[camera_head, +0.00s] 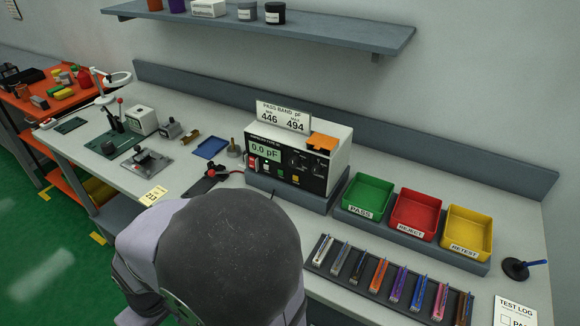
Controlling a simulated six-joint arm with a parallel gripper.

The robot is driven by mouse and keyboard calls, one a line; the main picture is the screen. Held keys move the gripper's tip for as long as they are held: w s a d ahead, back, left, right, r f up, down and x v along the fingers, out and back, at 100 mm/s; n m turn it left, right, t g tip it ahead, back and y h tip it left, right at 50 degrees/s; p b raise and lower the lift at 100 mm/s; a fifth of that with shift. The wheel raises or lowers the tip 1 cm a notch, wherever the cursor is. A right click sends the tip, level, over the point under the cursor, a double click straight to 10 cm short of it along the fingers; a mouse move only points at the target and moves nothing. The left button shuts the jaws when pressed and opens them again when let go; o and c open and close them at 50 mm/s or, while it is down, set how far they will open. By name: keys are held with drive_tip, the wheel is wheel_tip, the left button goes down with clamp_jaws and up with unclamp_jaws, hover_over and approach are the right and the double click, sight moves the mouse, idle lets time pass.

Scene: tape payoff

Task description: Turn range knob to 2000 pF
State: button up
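The meter (342,160), a white and black box on a grey base, stands at the middle of the bench. Its green display (265,151) reads 0.0 pF. Dark round knobs (299,161) sit on the right part of its black front panel. Their labels and pointer positions are too small to read, so I cannot tell which is the range knob or its setting. My gripper is not visible. My own large grey arm link fills the lower middle of the view, in front of the bench and below the meter.
Green (347,204), red (399,229) and yellow (451,248) bins stand right of the meter. A dark rack (348,281) of several coloured parts lies before them. A red-and-black lever device (213,175) sits left of the meter. A shelf (330,28) hangs above.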

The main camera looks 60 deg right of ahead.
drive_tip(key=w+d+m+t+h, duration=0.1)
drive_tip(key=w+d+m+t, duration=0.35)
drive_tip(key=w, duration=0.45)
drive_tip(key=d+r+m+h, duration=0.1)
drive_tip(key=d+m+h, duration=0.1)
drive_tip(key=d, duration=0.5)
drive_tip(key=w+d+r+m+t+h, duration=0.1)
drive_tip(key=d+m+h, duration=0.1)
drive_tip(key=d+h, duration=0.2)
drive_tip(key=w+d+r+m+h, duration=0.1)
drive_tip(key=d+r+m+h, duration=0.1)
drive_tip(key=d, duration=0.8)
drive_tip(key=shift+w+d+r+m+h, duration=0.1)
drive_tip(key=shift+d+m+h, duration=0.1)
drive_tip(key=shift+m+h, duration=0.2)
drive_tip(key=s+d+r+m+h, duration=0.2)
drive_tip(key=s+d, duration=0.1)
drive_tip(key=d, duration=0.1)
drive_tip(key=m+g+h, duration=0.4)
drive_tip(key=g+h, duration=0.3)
approach(293, 163)
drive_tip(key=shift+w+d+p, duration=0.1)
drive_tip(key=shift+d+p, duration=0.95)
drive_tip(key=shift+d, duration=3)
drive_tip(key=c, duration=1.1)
